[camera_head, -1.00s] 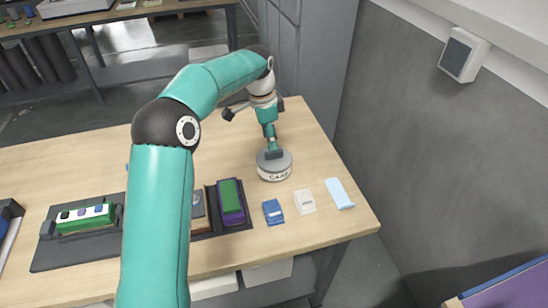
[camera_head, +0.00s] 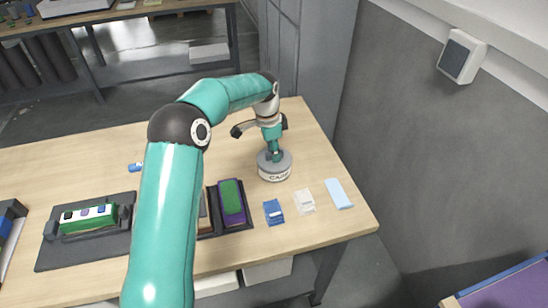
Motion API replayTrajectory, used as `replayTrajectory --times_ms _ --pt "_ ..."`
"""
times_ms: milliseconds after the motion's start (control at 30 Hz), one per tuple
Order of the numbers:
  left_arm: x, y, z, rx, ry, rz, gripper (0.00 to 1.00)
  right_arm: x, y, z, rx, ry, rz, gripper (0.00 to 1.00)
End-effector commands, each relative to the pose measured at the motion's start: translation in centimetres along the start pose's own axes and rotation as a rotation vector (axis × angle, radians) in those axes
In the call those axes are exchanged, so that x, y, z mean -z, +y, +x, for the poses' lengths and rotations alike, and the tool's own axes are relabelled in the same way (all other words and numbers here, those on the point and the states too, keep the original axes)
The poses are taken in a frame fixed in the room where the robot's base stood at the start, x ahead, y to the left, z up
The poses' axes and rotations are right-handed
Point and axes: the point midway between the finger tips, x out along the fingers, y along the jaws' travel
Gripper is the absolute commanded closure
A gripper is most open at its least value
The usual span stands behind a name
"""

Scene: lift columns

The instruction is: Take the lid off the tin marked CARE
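The tin marked CARE (camera_head: 274,176) is a round, pale tin with dark lettering, standing on the wooden table right of its middle. Its grey lid (camera_head: 287,164) is on top of it. My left gripper (camera_head: 274,156) points down at the lid from above and appears to touch its middle. The fingertips are small and dark against the lid, so I cannot tell whether they are shut on a knob. My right gripper is not in view.
Blue (camera_head: 273,212), white (camera_head: 305,201) and light-blue (camera_head: 338,193) flat items lie in front of the tin. A dark tray (camera_head: 246,226) holds a green-and-purple block (camera_head: 231,202). A dark plate (camera_head: 62,254) with a green device is at left. A grey wall (camera_head: 430,170) stands beyond the table's right edge.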

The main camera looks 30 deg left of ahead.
Motion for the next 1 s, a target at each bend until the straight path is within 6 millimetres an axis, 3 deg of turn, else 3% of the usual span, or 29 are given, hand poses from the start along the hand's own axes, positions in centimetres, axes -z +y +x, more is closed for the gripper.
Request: replayTrajectory --times_ms 33,133,667,867,1000 --pt "0.0 0.0 0.0 0.0 0.0 0.0 0.85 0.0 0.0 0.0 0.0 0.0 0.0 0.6" --pt "0.0 0.0 0.0 0.0 0.0 0.0 1.0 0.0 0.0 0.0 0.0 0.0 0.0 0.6" --pt "0.2 0.0 -0.8 0.001 0.001 0.001 1.0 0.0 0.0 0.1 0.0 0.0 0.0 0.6" --pt "0.5 -0.1 -3.1 0.004 0.003 0.001 1.0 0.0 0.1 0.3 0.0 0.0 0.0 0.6" --pt "0.9 -0.1 -6.2 0.006 0.005 0.002 1.0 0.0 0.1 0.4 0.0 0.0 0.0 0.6"
